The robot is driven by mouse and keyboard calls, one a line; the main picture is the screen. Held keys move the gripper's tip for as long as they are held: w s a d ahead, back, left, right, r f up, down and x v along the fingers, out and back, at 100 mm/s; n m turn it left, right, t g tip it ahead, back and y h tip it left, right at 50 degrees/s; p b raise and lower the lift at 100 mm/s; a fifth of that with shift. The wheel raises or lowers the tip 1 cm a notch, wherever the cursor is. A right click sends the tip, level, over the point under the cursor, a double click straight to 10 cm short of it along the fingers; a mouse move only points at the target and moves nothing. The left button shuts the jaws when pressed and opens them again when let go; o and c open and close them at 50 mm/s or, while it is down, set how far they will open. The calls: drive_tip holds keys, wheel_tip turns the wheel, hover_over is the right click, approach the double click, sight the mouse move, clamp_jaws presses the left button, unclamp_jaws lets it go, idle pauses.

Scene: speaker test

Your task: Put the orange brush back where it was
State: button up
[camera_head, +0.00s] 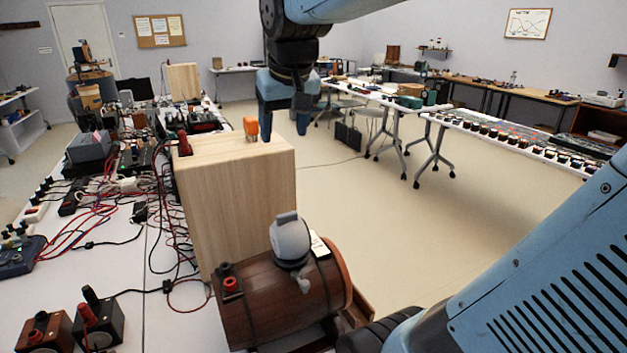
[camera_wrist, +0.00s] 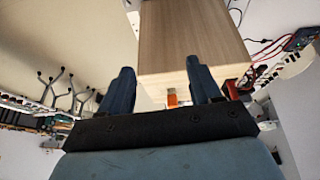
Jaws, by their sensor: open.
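A small orange brush (camera_head: 251,130) stands on the top of the tall pale wooden box (camera_head: 240,200), near the far edge. My gripper (camera_head: 284,136) is open, with its fingers pointing down beside the box's top, to the right of the brush in the head view. In the wrist view, my gripper's two dark blue fingers (camera_wrist: 158,75) are spread with nothing held between them. The orange brush (camera_wrist: 172,98) shows there as a small patch close to the palm edge, and the wooden box (camera_wrist: 190,35) lies beyond. The brush's lower part is hard to make out.
A dark wooden barrel-shaped speaker (camera_head: 255,310) with a grey-white device (camera_head: 290,240) on it stands in front of the box. The left bench (camera_head: 165,330) is crowded with cables and small speakers. Open floor (camera_head: 350,215) lies to the right, with tables behind.

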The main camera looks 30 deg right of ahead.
drive_tip(key=s+d+f, duration=0.2)
drive_tip(key=s+f, duration=0.5)
drive_tip(key=s, duration=0.4)
drive_tip(key=shift+t, duration=0.4)
